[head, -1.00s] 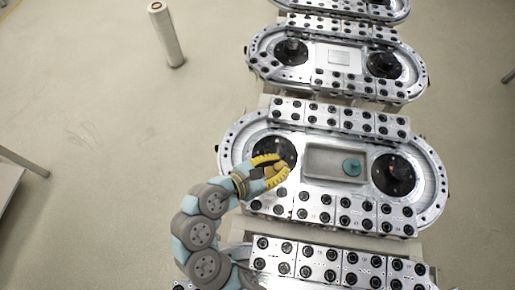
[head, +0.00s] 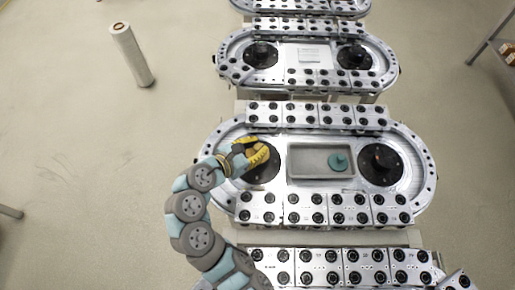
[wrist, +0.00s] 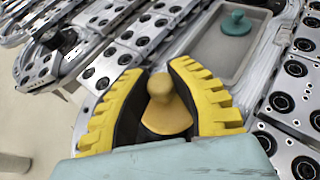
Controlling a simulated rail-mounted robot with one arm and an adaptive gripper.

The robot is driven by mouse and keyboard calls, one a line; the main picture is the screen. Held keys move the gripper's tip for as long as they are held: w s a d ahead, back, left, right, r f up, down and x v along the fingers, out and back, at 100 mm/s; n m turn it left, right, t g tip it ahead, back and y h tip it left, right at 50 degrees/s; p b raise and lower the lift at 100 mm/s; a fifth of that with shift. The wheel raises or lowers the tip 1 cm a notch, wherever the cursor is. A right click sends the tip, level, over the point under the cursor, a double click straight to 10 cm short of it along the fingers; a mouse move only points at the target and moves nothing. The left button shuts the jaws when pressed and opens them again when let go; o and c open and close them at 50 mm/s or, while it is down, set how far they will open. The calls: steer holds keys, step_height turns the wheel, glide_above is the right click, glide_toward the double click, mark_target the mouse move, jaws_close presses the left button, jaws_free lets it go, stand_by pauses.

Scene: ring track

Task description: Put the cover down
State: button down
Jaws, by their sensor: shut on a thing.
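My gripper (head: 257,156) is over the left black hub of the nearest full ring track (head: 215,150). In the wrist view my gripper (wrist: 160,70) has its yellow fingers closed around a tan knobbed cover (wrist: 166,115), with the round knob between the fingertips. The cover's lower part is hidden by the teal palm edge. I cannot tell how far it is above the hub. A teal knobbed piece (head: 338,162) of similar shape sits in the grey tray (head: 305,173) in the track's middle; it also shows in the wrist view (wrist: 236,24).
A right black hub (head: 380,164) with a red spot lies beyond the tray. Carriage blocks with black rollers line both long sides of the track. More ring tracks (head: 262,55) stand behind.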

steer(key=w+f, duration=0.1)
steer(key=f, duration=0.1)
steer(key=w+f, duration=0.1)
steer(key=w, duration=0.1)
steer(key=shift+w+f, duration=0.15)
steer(key=shift+f, duration=0.2)
steer(key=shift+w+f+b, duration=0.2)
steer(key=shift+f+b, duration=0.25)
steer(key=shift+f, duration=1.3)
steer(key=shift+f, duration=0.15)
steer(key=c, duration=1)
jaws_free()
steer(key=shift+s+a+r, duration=0.2)
steer(key=shift+a+r, duration=0.15)
steer(key=p+v, duration=0.1)
steer(key=v, duration=1)
steer(key=shift+s, duration=0.2)
